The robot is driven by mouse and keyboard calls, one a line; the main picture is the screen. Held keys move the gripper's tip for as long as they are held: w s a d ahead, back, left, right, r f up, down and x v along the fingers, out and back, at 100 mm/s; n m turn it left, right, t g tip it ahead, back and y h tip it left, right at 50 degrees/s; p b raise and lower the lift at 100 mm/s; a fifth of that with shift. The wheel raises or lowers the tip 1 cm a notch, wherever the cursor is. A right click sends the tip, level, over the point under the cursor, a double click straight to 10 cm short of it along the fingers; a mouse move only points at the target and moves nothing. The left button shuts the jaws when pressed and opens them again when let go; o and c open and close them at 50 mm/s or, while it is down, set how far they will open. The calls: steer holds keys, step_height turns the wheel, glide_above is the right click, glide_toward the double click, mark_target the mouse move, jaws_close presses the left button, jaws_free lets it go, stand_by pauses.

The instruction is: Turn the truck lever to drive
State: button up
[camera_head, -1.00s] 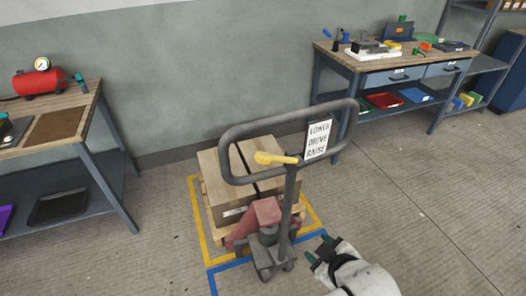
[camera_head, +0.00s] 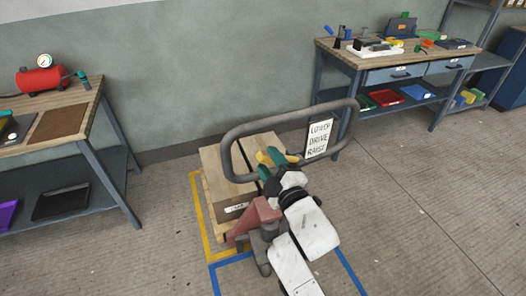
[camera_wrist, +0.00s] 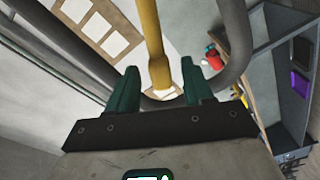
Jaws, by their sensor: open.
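The yellow truck lever (camera_head: 277,156) sits inside the grey handle loop (camera_head: 238,128) of the pallet truck. A white sign (camera_head: 319,139) on the loop's right side reads LOWER, DRIVE, RAISE from top to bottom. My gripper (camera_head: 268,166) is at the lever's left part, its green fingers overlapping the lever in the head view. In the wrist view the yellow lever (camera_wrist: 150,35) runs down between the two open fingers of my gripper (camera_wrist: 160,78). I cannot tell whether a finger touches it.
A cardboard box (camera_head: 228,165) stands on a pallet behind the truck's red body (camera_head: 262,211). Yellow and blue floor lines surround it. A workbench (camera_head: 365,64) with tools stands at back right, and another table (camera_head: 85,97) at left. Floor to the right is clear.

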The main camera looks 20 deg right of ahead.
mark_target(263, 153)
steer(key=shift+w+a, duration=0.1)
steer(key=shift+w, duration=2.15)
jaws_close()
